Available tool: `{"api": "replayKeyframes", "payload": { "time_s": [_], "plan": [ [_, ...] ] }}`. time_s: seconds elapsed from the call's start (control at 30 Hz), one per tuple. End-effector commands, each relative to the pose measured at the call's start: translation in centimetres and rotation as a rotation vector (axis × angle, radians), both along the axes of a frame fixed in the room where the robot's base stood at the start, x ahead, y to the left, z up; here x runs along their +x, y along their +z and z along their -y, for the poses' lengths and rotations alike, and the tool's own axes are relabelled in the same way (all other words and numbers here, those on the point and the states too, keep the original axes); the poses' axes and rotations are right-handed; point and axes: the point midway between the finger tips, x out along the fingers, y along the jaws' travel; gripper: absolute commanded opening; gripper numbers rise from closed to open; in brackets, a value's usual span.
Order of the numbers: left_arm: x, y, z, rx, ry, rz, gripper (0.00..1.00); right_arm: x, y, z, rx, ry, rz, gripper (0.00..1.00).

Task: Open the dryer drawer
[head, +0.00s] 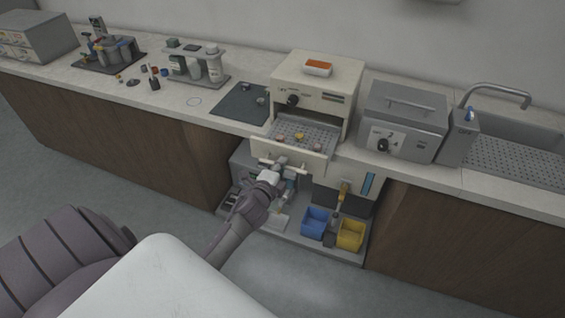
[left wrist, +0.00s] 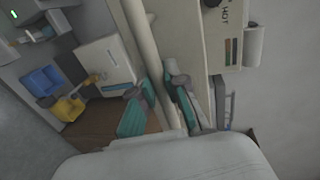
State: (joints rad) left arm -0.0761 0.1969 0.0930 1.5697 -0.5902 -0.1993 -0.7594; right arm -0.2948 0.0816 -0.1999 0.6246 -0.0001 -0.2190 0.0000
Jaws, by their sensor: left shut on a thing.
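The dryer (head: 341,75) is a cream box on the counter, with a dark knob on its front. Its drawer (head: 318,150) stands out from the front below the knob, showing a perforated tray with several small pieces on it. My left gripper (head: 279,165) is at the bar handle on the drawer front, shut on it. In the left wrist view the teal-padded fingers of this gripper (left wrist: 164,104) lie either side of the pale handle bar (left wrist: 141,28); the exact contact is partly hidden. My right gripper is not in view.
A grey machine (head: 405,117) and a sink (head: 515,155) stand right of the dryer. Below are a blue bin (head: 315,221) and a yellow bin (head: 350,235) on a low shelf. A dark mat (head: 238,103) and a bottle rack (head: 200,75) lie left. The floor in front is clear.

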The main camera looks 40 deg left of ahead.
Motion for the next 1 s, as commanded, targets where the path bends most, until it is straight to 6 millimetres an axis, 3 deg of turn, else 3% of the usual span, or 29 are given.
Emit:
{"api": "replayKeyframes", "payload": {
  "time_s": [0.33, 0.37, 0.5, 0.83, 1.0],
  "plan": [
    [0.0, 0.0, 0.0, 0.0, 0.0, 0.001, 0.0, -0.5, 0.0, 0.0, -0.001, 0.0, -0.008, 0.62],
    [0.0, 0.0, 0.0, 0.0, 0.0, 0.001, 0.18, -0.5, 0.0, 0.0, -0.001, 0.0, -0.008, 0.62],
    [0.0, 0.0, 0.0, 0.0, 0.0, 0.001, 0.39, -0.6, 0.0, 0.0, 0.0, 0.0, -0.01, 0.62],
    [-0.2, 0.1, 0.0, 0.0, 0.0, 0.001, 0.39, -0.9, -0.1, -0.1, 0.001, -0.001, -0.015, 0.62],
    [-2.3, 0.4, 0.6, 0.0, 0.0, -0.001, 0.39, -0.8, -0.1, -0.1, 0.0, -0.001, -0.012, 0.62]
  ]
}}
